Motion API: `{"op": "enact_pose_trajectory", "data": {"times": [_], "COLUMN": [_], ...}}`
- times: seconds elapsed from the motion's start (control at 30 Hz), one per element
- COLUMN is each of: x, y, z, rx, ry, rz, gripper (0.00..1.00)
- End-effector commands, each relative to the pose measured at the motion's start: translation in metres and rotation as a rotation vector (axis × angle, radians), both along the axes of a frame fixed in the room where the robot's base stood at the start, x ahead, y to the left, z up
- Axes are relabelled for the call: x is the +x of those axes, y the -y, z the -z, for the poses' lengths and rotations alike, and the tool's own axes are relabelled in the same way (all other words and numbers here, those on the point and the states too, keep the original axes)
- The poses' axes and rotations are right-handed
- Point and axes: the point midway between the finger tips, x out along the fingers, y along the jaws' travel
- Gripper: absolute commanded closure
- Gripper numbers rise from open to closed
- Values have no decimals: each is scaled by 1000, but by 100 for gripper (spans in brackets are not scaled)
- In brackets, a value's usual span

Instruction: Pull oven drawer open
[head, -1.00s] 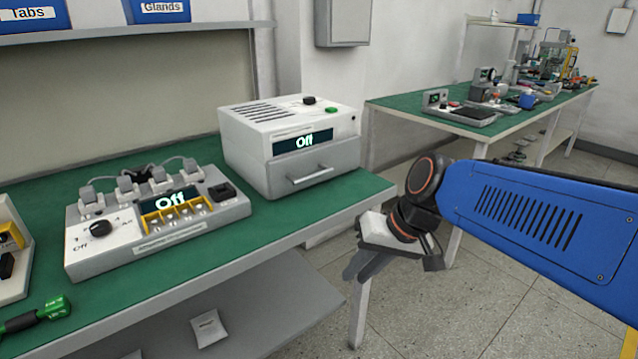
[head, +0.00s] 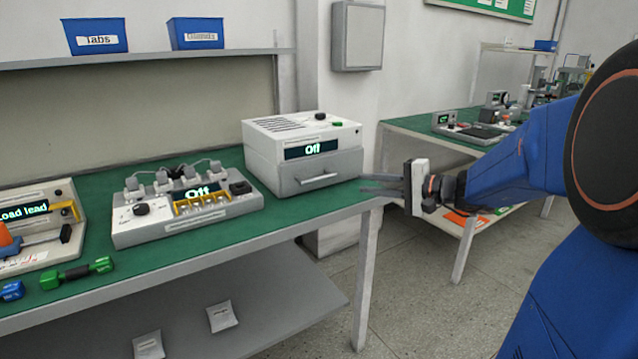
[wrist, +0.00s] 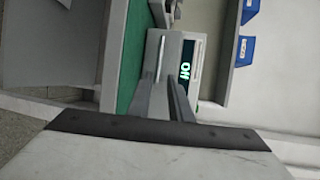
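The oven (head: 303,132) is a white and grey box with a lit "Off" display, standing at the right end of the green bench. Its grey drawer (head: 290,183) is closed, with a pale bar handle (head: 319,180) across the front. In the wrist view the oven appears turned on its side, with the handle (wrist: 161,57) ahead of the fingers. My gripper (head: 362,185) is at the right of the oven, its fingers pointing left towards the drawer front. The two fingers (wrist: 168,84) stand apart with a gap and nothing between them. It is not touching the handle.
A grey connector unit (head: 187,204) with an "Off" display stands left of the oven. A green-handled tool (head: 78,272) lies on the bench (head: 245,222). Another bench (head: 425,127) stands behind my arm. Open floor lies in front.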

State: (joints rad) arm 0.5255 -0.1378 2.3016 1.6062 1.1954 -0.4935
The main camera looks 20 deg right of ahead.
Motion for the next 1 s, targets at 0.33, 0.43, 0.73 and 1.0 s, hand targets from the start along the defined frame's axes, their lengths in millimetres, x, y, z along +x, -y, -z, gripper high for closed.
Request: {"op": "enact_pose_trajectory", "data": {"times": [0.33, 0.43, 0.73, 1.0], "x": [29, 39, 72, 103], "y": [-27, -36, -65, -93], "z": [8, 11, 19, 26], "rx": [-2, 0, 0, -1], "ry": [-2, -3, -3, -4], "rz": [-5, -5, -5, -5], "gripper": [82, 82, 82, 82]}}
